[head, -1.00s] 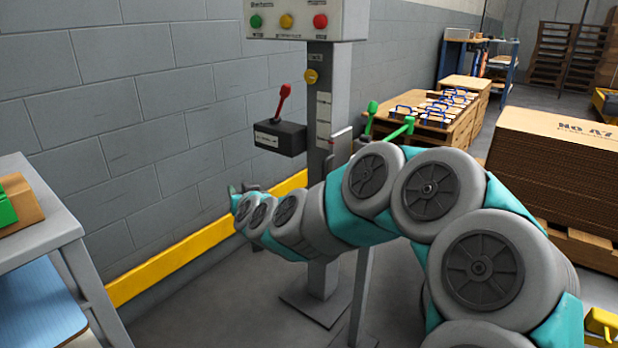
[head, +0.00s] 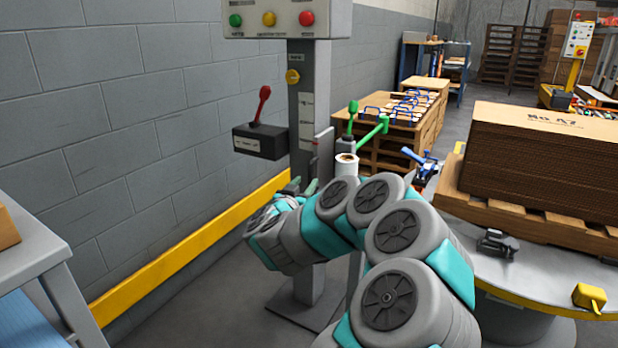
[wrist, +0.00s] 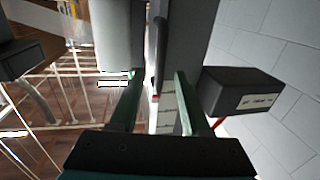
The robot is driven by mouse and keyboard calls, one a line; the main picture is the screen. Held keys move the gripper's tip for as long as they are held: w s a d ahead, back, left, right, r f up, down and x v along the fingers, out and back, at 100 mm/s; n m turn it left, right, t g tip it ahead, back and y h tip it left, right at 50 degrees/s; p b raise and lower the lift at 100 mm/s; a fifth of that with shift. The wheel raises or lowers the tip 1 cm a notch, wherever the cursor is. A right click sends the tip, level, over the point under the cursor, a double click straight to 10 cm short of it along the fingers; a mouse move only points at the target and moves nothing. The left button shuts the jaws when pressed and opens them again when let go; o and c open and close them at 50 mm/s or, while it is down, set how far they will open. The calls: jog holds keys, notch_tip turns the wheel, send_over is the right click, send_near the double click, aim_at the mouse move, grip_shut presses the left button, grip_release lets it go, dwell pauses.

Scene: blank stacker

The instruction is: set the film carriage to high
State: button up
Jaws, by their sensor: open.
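The film carriage shows beside the grey mast (head: 302,110) as an upright grey plate (head: 323,150) with a white film roll (head: 346,165). In the wrist view, which is upside down, a large pale grey cylinder (wrist: 118,35), apparently the roll, is left of the mast. A dark upright bar (wrist: 160,45) stands in front of the mast. The mast carries a label strip with a red mark (wrist: 155,97). My gripper (wrist: 157,78) is open, its green fingers pointing at the mast and bar. I see nothing held. In the head view my arm hides the carriage's lower part.
A black box with a red lever (head: 262,105) juts left from the mast. A control panel (head: 285,19) tops it. A yellow wall rail (head: 190,250) runs behind. A turntable with a cardboard stack (head: 545,160) is on the right, a grey table (head: 30,245) on the left.

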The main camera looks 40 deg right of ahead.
aim_at(309, 176)
jog(key=shift+x, duration=2.4)
grip_shut()
jog(key=shift+r, duration=0.15)
